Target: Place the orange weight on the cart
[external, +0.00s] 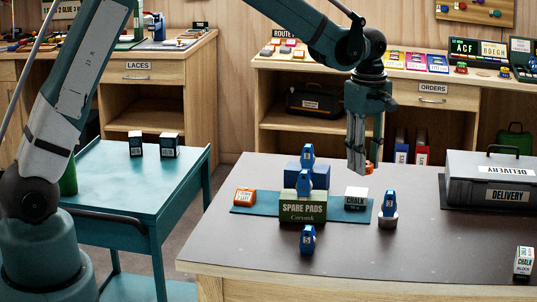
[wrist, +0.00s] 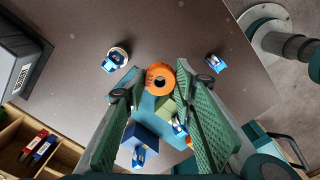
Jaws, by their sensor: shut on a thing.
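The orange weight (wrist: 160,78), round with a dark hole in its top, sits between my fingertips in the wrist view. My gripper (external: 357,168) is shut on it and holds it above the table, over the right end of the blue mat. Only a small orange piece of it (external: 369,168) shows beside the fingers in the external view. The teal cart (external: 115,190) stands at the left, apart from the table. Two small dark boxes with white tops (external: 136,145) (external: 169,146) stand toward its back, and much of its front top is bare.
Below my gripper, the blue mat (external: 240,208) holds a green SPARE PADS block (external: 303,207), a blue block (external: 293,175), an orange box (external: 245,197) and a white chalk block (external: 356,199). Blue-topped pieces (external: 388,204) (external: 307,240) stand nearby. A grey DELIVERY case (external: 490,180) is at right.

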